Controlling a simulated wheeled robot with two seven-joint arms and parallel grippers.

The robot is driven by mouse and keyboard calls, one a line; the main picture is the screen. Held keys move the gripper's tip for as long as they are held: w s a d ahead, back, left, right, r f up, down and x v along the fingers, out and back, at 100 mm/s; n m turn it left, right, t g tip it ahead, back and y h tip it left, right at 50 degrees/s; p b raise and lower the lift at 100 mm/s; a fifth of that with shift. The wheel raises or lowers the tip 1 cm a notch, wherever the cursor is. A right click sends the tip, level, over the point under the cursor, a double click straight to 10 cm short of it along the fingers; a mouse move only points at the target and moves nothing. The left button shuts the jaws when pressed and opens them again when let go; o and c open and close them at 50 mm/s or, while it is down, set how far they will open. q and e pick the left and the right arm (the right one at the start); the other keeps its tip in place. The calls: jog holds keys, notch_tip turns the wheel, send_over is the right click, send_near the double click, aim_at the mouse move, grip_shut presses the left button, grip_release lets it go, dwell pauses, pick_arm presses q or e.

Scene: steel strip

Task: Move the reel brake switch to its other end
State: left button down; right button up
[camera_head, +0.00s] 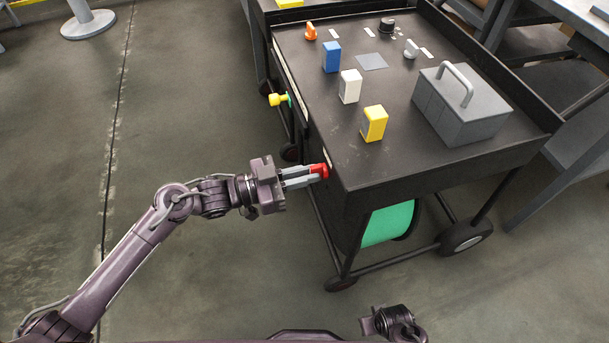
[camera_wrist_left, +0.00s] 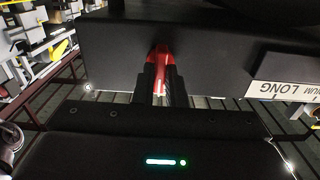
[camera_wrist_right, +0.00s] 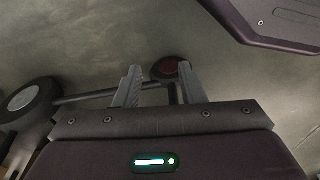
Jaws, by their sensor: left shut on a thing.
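The red switch (camera_head: 319,170) sits on the near left side face of the black cart (camera_head: 364,184). It also shows in the left wrist view (camera_wrist_left: 162,60), between my fingers and against the dark panel. My left gripper (camera_head: 312,174) is shut on the red switch, its fingers on either side of it. Part of the switch is hidden by the fingers. My right gripper (camera_wrist_right: 158,82) is empty and open, low over the floor, with its fingers apart.
A yellow knob (camera_head: 279,99) sticks out farther along the same cart side. On the cart top stand a blue block (camera_head: 332,57), a white block (camera_head: 350,86), a yellow block (camera_head: 374,124) and a grey toolbox (camera_head: 462,112). A green reel (camera_head: 388,224) hangs underneath.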

pick_arm(q)
jog(key=shift+m+b, duration=1.6)
jog(key=shift+m, duration=1.9)
pick_arm(e)
notch_tip(320, 180, up, 10)
jog(key=w+a, duration=0.2)
jog(key=w, duration=0.1)
jog(key=shift+a, duration=0.25)
pick_arm(q)
jog(key=c, duration=1.5)
grip_release()
jog(key=shift+v, duration=3.9)
pick_arm(e)
jog(key=shift+f, duration=0.4)
